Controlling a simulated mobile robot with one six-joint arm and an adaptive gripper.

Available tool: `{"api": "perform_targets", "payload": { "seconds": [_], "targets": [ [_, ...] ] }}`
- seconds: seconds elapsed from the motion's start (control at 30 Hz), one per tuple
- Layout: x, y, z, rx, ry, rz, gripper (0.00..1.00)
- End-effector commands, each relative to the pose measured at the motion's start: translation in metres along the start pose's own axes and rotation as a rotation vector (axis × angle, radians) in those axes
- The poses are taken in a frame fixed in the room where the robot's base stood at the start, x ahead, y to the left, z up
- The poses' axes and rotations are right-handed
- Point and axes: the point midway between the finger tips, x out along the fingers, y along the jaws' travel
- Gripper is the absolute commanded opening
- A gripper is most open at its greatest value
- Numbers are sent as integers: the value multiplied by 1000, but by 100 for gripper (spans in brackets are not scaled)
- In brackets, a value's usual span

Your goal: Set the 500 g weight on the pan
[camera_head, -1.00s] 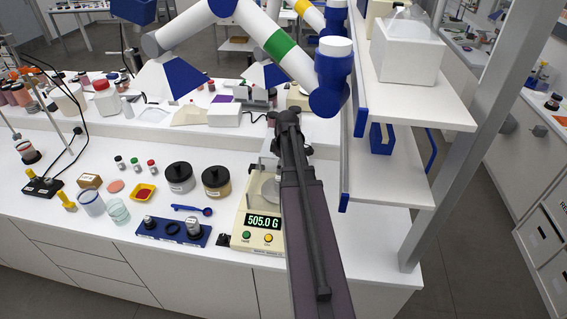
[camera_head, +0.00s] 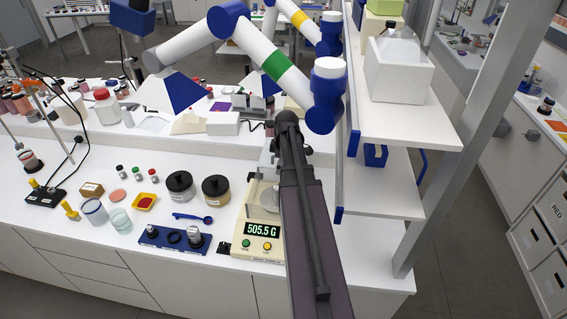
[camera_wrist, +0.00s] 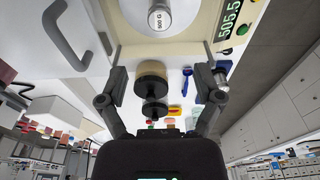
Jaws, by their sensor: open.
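The 500 g weight (camera_wrist: 160,18) is a silver cylinder labelled "500 G". In the wrist view it stands on the pale round pan (camera_wrist: 131,13) of the scale. The cream scale (camera_head: 263,226) reads 505.5 G in the head view, where my arm covers part of it and the weight is not clear. My gripper (camera_wrist: 160,76) is open and empty in the wrist view. Its two fingers are spread, apart from the weight, which shows beyond them. In the head view my gripper is mostly hidden by my arm.
Left of the scale is a blue weight block (camera_head: 172,240) with dark and silver pieces. A blue spoon (camera_head: 192,218), a dark-lidded jar (camera_head: 216,190) and another jar (camera_head: 179,186) stand behind it. A white shelf unit (camera_head: 385,190) rises close on the right.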

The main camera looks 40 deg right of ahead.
Motion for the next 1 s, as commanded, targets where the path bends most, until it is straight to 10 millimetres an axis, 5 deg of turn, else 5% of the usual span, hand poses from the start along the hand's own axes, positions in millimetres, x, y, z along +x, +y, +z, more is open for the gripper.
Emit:
{"api": "perform_targets", "payload": {
  "seconds": [0.67,1.0],
  "targets": [
    [0,-1,-1,2,0,0,84],
    [5,-38,-40,82,-16,-8,84]
  ]
}}
